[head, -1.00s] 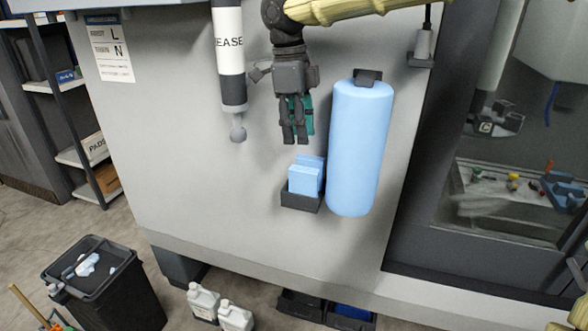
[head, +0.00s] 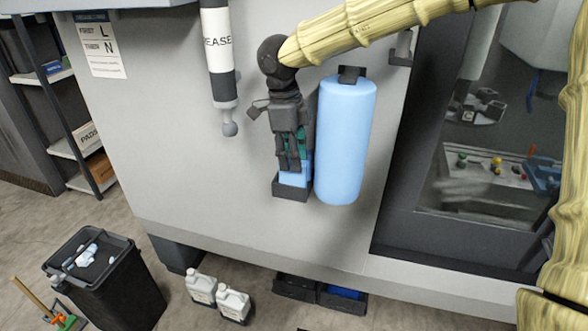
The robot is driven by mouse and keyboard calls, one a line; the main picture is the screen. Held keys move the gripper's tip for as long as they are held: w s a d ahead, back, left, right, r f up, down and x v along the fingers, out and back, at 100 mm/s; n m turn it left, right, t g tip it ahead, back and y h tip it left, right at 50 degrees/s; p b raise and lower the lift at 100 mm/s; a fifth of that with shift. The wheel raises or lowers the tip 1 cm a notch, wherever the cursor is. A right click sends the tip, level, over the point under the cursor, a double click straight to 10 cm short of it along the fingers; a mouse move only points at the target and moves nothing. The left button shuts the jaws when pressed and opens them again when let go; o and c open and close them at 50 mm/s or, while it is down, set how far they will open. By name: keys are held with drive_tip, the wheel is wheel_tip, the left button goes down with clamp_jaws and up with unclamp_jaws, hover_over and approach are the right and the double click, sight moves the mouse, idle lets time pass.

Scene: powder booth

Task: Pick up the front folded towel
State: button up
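Blue folded towels (head: 294,180) stand in a small dark holder (head: 291,192) on the grey booth wall, left of a tall blue roll. My gripper (head: 289,169) points down over the towels, its fingertips at the upper part of the front towel. The fingers cover much of the towels, and the rear towel shows only as a blue strip at the right. I cannot tell whether the fingers are around the front towel or only in front of it, or how far apart they are.
The blue roll (head: 345,140) hangs close to the right of my gripper. A grease tube (head: 219,60) hangs to the left. Below are white jugs (head: 233,303), a black bin (head: 105,285) and dark trays (head: 320,291) on the floor.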

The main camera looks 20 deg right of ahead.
drive_tip(key=shift+s+f, duration=0.45)
drive_tip(key=shift+s, duration=0.2)
drive_tip(key=shift+w+f, duration=0.7)
drive_tip(key=shift+w, duration=0.05)
drive_tip(key=shift+s+d+r, duration=0.1)
drive_tip(key=shift+s+r, duration=0.15)
drive_tip(key=shift+s, duration=0.1)
drive_tip(key=c, duration=0.5)
drive_tip(key=shift+s, duration=0.15)
drive_tip(key=shift+w+f, duration=0.1)
drive_tip(key=shift+w, duration=0.2)
drive_tip(key=shift+s+r, duration=0.15)
drive_tip(key=shift+r, duration=0.1)
wheel_tip(320, 180, up, 2)
drive_tip(key=shift+b, duration=0.85)
drive_tip(key=s+r+b, duration=0.1)
drive_tip(key=s+b, duration=0.1)
drive_tip(key=s, duration=0.3)
drive_tip(key=s+b, duration=0.2)
drive_tip(key=s, duration=0.3)
drive_tip(key=s+a+r+b, duration=0.1)
drive_tip(key=s+b, duration=0.2)
drive_tip(key=s, duration=0.3)
drive_tip(key=shift+a+r, duration=0.1)
drive_tip(key=shift+r, duration=0.25)
drive_tip(key=shift+o, duration=0.2)
